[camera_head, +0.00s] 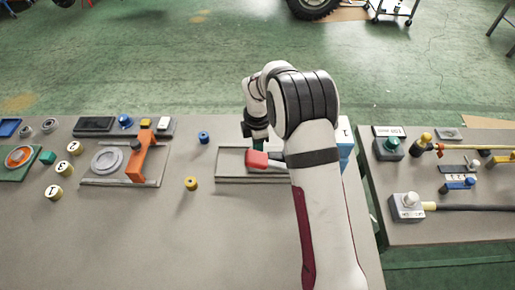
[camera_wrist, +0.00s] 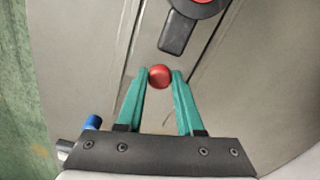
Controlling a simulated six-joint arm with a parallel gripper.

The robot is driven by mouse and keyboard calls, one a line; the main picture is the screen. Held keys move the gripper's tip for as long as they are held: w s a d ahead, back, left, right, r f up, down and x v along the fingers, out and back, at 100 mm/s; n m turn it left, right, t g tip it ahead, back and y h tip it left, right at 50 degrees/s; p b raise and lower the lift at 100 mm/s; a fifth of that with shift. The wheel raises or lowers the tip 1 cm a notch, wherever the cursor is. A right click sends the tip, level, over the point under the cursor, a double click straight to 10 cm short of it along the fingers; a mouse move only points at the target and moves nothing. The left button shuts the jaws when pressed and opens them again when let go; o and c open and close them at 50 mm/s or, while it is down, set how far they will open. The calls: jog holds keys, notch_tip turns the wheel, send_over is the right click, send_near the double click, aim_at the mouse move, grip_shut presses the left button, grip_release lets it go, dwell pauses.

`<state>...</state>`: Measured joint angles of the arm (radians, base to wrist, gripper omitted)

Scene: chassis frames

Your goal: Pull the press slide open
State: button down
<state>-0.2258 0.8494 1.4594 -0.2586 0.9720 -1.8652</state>
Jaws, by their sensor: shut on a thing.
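My gripper (camera_wrist: 159,72) has its two teal fingers on either side of a small round red knob (camera_wrist: 159,77) in the wrist view. It is shut on this knob at the fingertips. Just beyond the knob is a dark slide part (camera_wrist: 176,36) with a round black and red piece at the top edge. A grooved rail runs along beside it. In the head view the railed press base (camera_head: 232,180) lies under my arm, with a red block (camera_head: 257,159) above it. My arm hides its right part, and the knob cannot be made out there.
Further left is a fixture with an orange bridge (camera_head: 147,155). A second bench (camera_head: 440,228) with connectors is at right, across a gap. The front bench area is clear.

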jog(key=a, duration=0.8)
jog(key=shift+a+r, duration=0.1)
jog(key=shift+a, duration=0.15)
jog(key=c, duration=0.5)
grip_release()
jog(key=shift+c, duration=0.2)
notch_tip(320, 180, up, 16)
